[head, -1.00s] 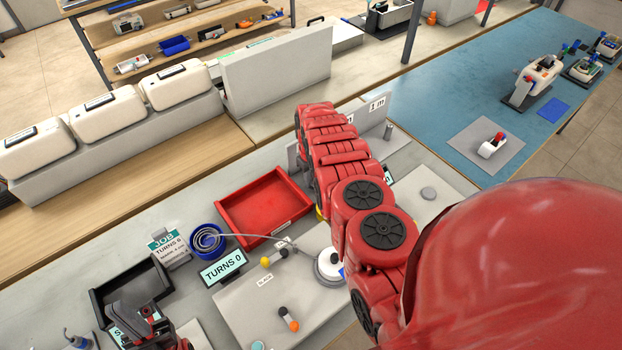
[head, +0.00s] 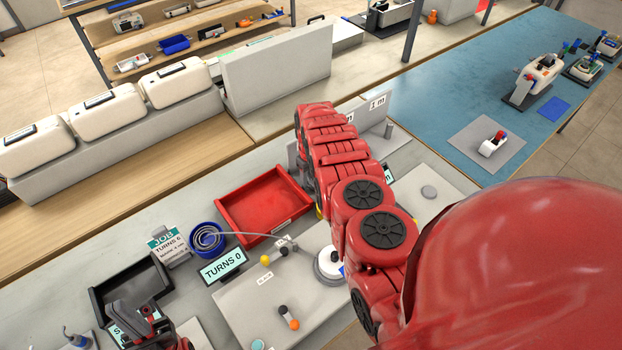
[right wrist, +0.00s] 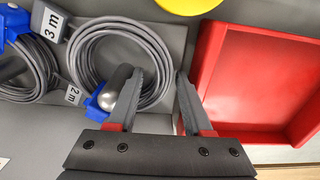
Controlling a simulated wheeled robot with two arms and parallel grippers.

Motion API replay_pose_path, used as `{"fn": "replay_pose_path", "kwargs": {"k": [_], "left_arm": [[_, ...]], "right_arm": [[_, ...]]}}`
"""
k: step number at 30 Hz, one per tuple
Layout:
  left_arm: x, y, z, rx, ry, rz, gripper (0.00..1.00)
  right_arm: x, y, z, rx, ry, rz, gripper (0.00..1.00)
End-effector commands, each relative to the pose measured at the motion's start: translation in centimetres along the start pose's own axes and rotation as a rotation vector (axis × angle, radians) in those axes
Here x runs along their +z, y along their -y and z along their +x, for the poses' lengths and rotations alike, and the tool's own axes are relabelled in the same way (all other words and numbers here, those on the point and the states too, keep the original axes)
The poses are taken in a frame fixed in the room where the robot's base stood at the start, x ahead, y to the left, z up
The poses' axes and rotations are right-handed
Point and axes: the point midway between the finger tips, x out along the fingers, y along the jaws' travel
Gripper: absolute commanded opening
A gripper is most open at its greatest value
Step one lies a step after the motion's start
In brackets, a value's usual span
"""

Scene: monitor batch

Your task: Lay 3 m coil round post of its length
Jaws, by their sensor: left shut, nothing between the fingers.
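In the right wrist view a grey cable coil (right wrist: 88,62) with a blue clip (right wrist: 98,104) lies by a rounded steel post (right wrist: 124,78). The post seems to stand inside its loop. A "3 m" tag (right wrist: 52,22) is at its upper left and a "2 m" tag (right wrist: 73,95) lower; I cannot tell which coil each belongs to. My right gripper (right wrist: 158,78) is open, its left finger beside the post, nothing visible between the fingers. In the head view my arm hides it. My left gripper (head: 138,322) is shut, over the black tray (head: 108,291).
A red tray (head: 232,208) is right of my right gripper in the wrist view. Another coil (right wrist: 22,70) lies at the left there. A blue spool (head: 206,240), a "TURNS 0" display (head: 222,266) and a white fixture plate (head: 245,312) stand nearby. A "1 m" label (head: 377,103) shows behind my right arm.

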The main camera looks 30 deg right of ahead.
Motion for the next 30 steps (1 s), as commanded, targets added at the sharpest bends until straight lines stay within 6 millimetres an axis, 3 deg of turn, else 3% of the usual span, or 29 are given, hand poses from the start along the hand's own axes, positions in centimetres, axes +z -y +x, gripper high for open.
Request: {"fn": "replay_pose_path", "kwargs": {"k": [8, 14, 26, 30], "left_arm": [[0.0, 0.0, -0.1, 0.0, 0.0, 0.0, 0.0], [0.1, 0.0, -0.4, 0.0, 0.0, 0.0, 0.0], [0.4, -0.1, -2.4, 0.0, 0.0, 0.0, 0.0], [0.3, -0.1, -1.7, 0.0, 0.0, 0.0, 0.0]], "right_arm": [[0.0, -0.2, -0.4, 0.002, 0.0, 0.002, 0.55], [-0.1, -0.2, -2.2, 0.003, -0.001, 0.003, 0.55], [-0.2, -0.1, -8.2, 0.002, -0.005, 0.001, 0.55], [-0.1, 0.0, -12.2, 0.001, -0.004, -0.001, 0.55]]}}
